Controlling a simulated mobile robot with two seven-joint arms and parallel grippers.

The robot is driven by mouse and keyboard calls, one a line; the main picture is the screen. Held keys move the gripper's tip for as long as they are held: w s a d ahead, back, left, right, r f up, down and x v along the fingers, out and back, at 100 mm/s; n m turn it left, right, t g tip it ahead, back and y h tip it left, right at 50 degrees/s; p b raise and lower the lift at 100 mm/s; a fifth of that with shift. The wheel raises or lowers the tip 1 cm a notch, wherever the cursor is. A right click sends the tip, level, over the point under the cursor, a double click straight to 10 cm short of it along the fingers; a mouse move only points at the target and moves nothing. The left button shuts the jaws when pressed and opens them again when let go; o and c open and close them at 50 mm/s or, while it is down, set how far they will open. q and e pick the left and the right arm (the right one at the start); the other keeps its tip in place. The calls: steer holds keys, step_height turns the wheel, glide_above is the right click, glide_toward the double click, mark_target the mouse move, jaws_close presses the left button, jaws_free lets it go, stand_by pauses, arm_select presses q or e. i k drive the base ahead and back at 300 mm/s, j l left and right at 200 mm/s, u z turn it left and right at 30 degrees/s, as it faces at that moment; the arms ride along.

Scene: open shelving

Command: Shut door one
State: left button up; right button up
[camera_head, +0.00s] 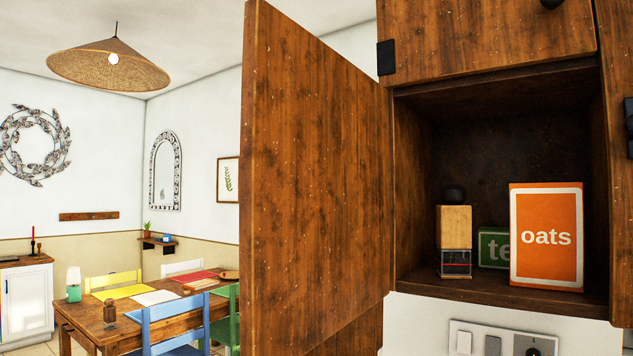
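A wooden cabinet door (312,185) stands wide open, swung out toward me on the left side of an open wall cabinet (500,287). The door's hinge side meets the cabinet's left edge, and its free edge is nearest me. I cannot tell from any label whether this is door one. Neither my left nor my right gripper shows in the head view.
Inside the cabinet stand an orange oats box (546,238), a green box (493,247) partly behind it, and a wooden-topped jar (455,240). A switch panel (503,338) is below. A dining table (105,331) with chairs stands at the left back.

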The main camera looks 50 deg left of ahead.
mark_target(314, 175)
steer(key=j, duration=0.9)
steer(key=k+j, duration=0.1)
steer(key=j, duration=0.8)
